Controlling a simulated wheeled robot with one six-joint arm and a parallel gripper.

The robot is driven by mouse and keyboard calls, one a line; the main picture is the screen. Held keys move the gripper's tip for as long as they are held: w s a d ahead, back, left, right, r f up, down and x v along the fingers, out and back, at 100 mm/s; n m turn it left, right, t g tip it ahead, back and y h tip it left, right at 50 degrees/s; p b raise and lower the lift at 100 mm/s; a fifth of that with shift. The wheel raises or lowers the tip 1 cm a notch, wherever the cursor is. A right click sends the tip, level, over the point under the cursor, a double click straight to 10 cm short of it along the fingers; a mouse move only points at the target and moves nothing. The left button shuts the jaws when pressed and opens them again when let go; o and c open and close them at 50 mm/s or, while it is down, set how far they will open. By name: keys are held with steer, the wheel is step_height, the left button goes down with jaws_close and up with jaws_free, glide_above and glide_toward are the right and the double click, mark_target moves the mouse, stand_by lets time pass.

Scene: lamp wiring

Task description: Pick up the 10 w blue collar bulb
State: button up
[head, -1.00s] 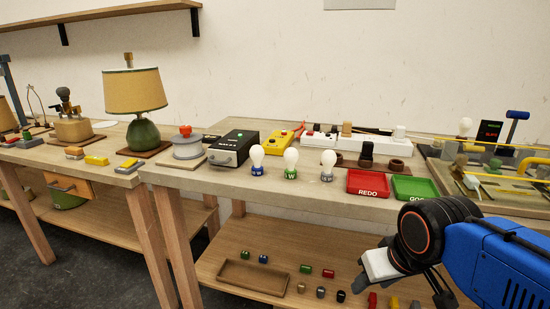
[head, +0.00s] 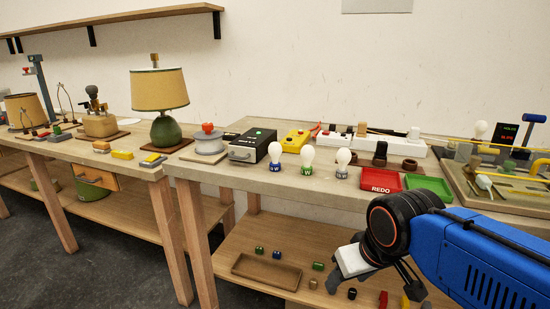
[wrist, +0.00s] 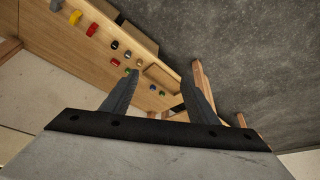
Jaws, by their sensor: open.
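Three upright bulbs stand in a row near the front edge of the right-hand table (head: 235,180). The leftmost is the blue collar bulb (head: 275,155), the middle one is a green collar bulb (head: 307,159), and the right one is a bulb with a greyish collar (head: 342,163). The wattage lettering is too small to read. My gripper (wrist: 157,92) is open and empty, its two fingers apart. In the head view it hangs low at the right, in front of the table and to the right of the blue collar bulb. No bulb shows in the wrist view.
A red REDO tray (head: 381,181) and a green tray (head: 428,188) lie right of the bulbs. A black box (head: 255,146) stands close behind-left. A lamp (head: 163,100) stands further left. The lower shelf (head: 245,250) holds a wooden tray and small coloured parts.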

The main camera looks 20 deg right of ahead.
steer(key=w+a+r+n+g, duration=0.1)
steer(key=w+r+n, duration=0.4)
steer(key=w+r, duration=0.45)
steer(key=w+a+r+n+g, duration=0.1)
steer(key=w+r+n, duration=0.45)
steer(key=r, duration=0.75)
step_height(320, 180, up, 14)
steer(key=f+n+g, duration=0.1)
steer(key=n+g, duration=0.2)
steer(key=n, duration=0.7)
glide_above(275, 148)
steer(key=w, duration=0.2)
steer(key=f, duration=1.6)
steer(key=shift+s+d+f, duration=0.2)
steer(key=shift+d+f, duration=0.1)
steer(key=shift+f, duration=0.1)
steer(key=c, duration=1.2)
